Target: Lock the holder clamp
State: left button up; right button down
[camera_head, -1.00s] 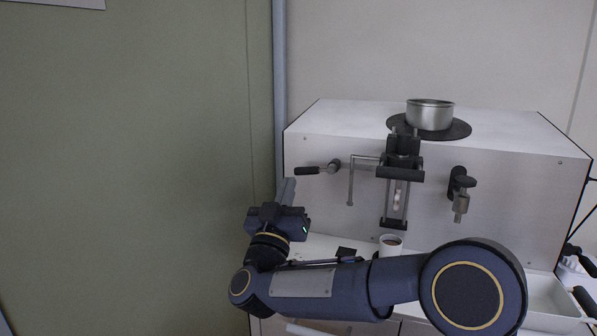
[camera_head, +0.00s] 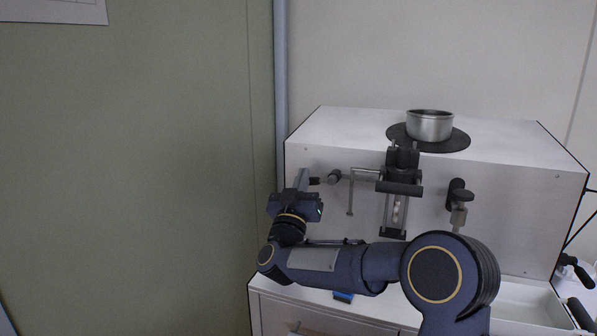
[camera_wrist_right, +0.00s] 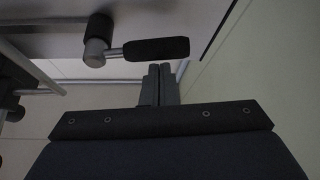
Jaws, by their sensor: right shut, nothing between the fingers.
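The holder (camera_head: 396,205) is an upright dark frame with a black crossbar, on the analyser's front. Left of it a lever with a black grip (camera_head: 314,181) and metal hub (camera_head: 335,176) points left; I cannot tell for certain that this is the clamp's lever. Its grip (camera_wrist_right: 156,49) and hub (camera_wrist_right: 96,50) show clearly in the right wrist view. My right gripper (camera_head: 303,174) is shut and empty, with its fingertips (camera_wrist_right: 160,70) close to the grip's outer half; contact cannot be told. It covers part of the grip in the head view. My left gripper is out of view.
The white analyser (camera_head: 490,205) carries a metal pot (camera_head: 430,126) on a black disc. A bent metal rod (camera_head: 351,192) hangs between lever and holder. A black-handled fitting (camera_head: 459,195) is right of the holder. The green wall (camera_head: 140,170) is clear at left.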

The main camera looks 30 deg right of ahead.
jog(key=shift+f, duration=0.3)
jog(key=shift+f+n+t+y, duration=0.3)
jog(key=shift+n+y, duration=0.1)
jog(key=shift+n, duration=0.3)
jog(key=shift+f+n+t+y, duration=0.15)
jog(key=shift+n+t+y, duration=0.2)
jog(key=shift+n, duration=0.35)
jog(key=s+d+f+n+g+y+p, duration=0.1)
jog(key=n+y+p, duration=0.3)
jog(key=n, duration=0.5)
jog(key=s+d+f+n+y+p, duration=0.2)
jog(key=s+f+n+y+p, duration=0.1)
jog(key=n, duration=0.6)
jog(key=shift+d+f+g+y+p, duration=0.35)
jog(key=shift+f+y+p, duration=0.15)
jog(key=shift+y, duration=0.65)
jog(key=shift+f, duration=0.1)
jog(key=shift+w, duration=0.1)
